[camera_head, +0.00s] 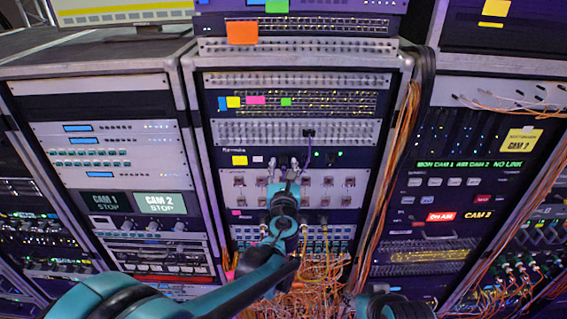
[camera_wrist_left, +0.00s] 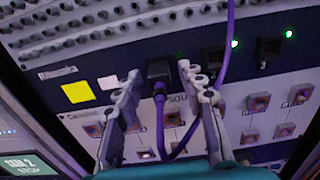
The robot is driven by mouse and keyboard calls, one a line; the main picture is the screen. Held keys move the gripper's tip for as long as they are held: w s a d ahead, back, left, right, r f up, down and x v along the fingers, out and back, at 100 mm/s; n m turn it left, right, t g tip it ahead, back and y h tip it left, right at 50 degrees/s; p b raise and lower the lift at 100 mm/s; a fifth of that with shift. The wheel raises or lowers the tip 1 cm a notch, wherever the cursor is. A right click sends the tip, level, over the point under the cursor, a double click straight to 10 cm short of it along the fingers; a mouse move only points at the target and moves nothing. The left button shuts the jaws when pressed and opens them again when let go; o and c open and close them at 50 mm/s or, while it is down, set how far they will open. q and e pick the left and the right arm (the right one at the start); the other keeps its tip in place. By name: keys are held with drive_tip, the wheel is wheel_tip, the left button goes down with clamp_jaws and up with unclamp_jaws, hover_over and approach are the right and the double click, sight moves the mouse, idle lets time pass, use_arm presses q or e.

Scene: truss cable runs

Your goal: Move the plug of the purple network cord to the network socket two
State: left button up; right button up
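The black plug of the purple network cord (camera_wrist_left: 160,70) is at the leftmost socket position on a dark panel. How far it is seated is hard to tell. The purple cord (camera_wrist_left: 160,125) hangs from it, loops right and rises across the panel. My left gripper (camera_head: 283,166) faces the panel, its fingers on either side of the plug; they also show in the wrist view (camera_wrist_left: 159,71), apparently with small gaps to it. Network socket two (camera_wrist_left: 212,60), black and empty, is just right of the right finger, with a lit green light.
A third socket (camera_wrist_left: 267,49) with a green light is further right. Yellow (camera_wrist_left: 76,92) and white labels are left of the plug. A panel of square connectors (camera_wrist_left: 259,102) lies below. Orange cables (camera_head: 315,275) hang thickly underneath.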

sight(284, 168)
use_arm(q)
clamp_jaws()
drive_tip(key=shift+s, duration=0.1)
drive_tip(key=shift+s, duration=2.25)
